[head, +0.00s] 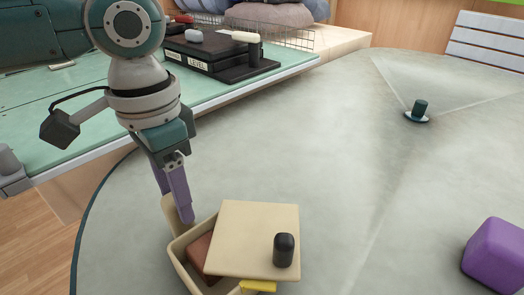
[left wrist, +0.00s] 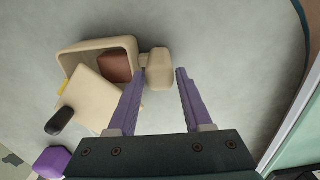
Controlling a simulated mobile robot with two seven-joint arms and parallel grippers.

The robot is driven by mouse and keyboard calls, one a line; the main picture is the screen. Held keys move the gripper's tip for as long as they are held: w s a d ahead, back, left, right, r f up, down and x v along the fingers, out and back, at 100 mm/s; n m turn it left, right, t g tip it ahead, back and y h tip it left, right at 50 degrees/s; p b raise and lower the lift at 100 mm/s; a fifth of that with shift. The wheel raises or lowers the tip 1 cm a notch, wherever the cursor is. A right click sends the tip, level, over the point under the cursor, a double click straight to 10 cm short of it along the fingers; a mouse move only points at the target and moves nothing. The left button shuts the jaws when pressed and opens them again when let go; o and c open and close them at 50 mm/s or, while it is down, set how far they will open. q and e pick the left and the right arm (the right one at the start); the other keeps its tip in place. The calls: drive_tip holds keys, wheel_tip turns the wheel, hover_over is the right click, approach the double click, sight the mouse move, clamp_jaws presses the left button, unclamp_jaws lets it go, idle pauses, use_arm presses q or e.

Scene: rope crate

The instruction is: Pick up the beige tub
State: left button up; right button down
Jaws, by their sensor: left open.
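The beige tub (head: 178,262) sits on the grey round table near the front. Its beige handle (head: 174,210) sticks out on the far left side. A beige lid (head: 245,235) with a black knob lies askew over it, leaving part open. A brown block (head: 200,252) shows inside. My left gripper (head: 183,215) is open, pointing down at the handle. In the left wrist view the handle (left wrist: 160,69) appears between the two purple fingertips (left wrist: 161,70), nearer the left one; I cannot tell whether they touch. The tub (left wrist: 80,53) is left of the fingers there. My right gripper is not in view.
A yellow piece (head: 258,286) shows under the lid's front edge. A purple block (head: 497,256) stands at the right. A small dark green cylinder on a disc (head: 418,110) stands farther back. A green-topped bench (head: 100,120) lies behind left. The table's middle is clear.

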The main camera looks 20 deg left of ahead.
use_arm(q)
drive_tip(key=shift+f, duration=0.65)
clamp_jaws()
drive_tip(key=shift+r, duration=0.1)
